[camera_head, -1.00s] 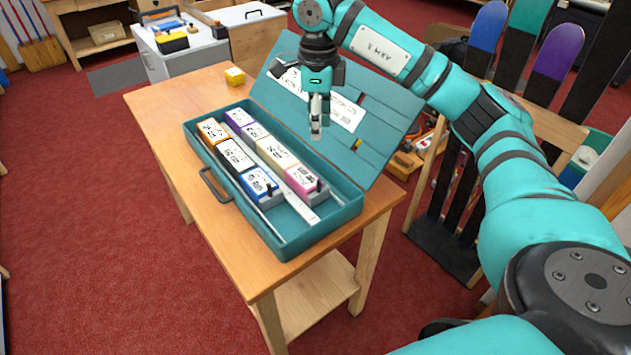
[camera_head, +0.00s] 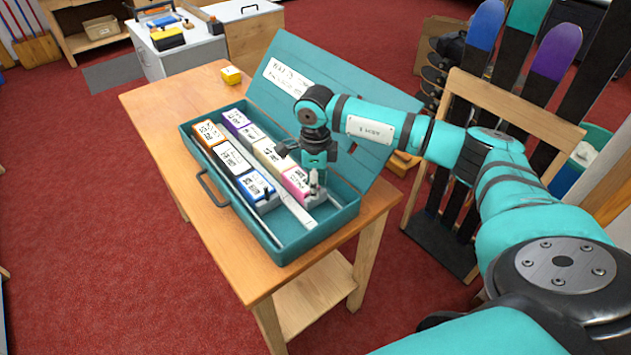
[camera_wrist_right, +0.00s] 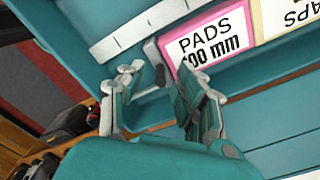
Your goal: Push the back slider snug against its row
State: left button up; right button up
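A teal case (camera_head: 285,250) lies open on the bench and holds two rows of labelled boxes. The back row ends at a pink-edged box (camera_head: 296,180), which reads PADS in the right wrist view (camera_wrist_right: 215,45). The back slider (camera_wrist_right: 155,60), with a dark upright tab, stands at that box's end; its base is largely hidden by my fingers. Whether it touches the box I cannot tell. My right gripper (camera_wrist_right: 155,85) is open, its fingertips on either side of the tab's near end. In the head view, the right gripper (camera_head: 315,190) hides the slider. My left gripper is not in view.
The front row has an orange-edged box (camera_head: 208,132) and a blue-edged box (camera_head: 255,187). A white ruled strip (camera_head: 297,212) runs between the rows. The case's raised lid (camera_head: 350,105) stands behind my wrist. A yellow block (camera_head: 231,75) sits at the bench's far corner.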

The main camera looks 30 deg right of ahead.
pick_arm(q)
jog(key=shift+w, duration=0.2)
pick_arm(e)
jog(key=shift+f, duration=0.1)
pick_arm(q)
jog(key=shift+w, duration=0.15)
pick_arm(e)
grip_shut()
jog(key=shift+w+d+b, duration=0.1)
jog(key=shift+w+b, duration=0.1)
jog(key=shift+b, duration=0.35)
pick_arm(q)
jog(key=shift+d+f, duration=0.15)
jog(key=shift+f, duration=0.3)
pick_arm(e)
grip_release()
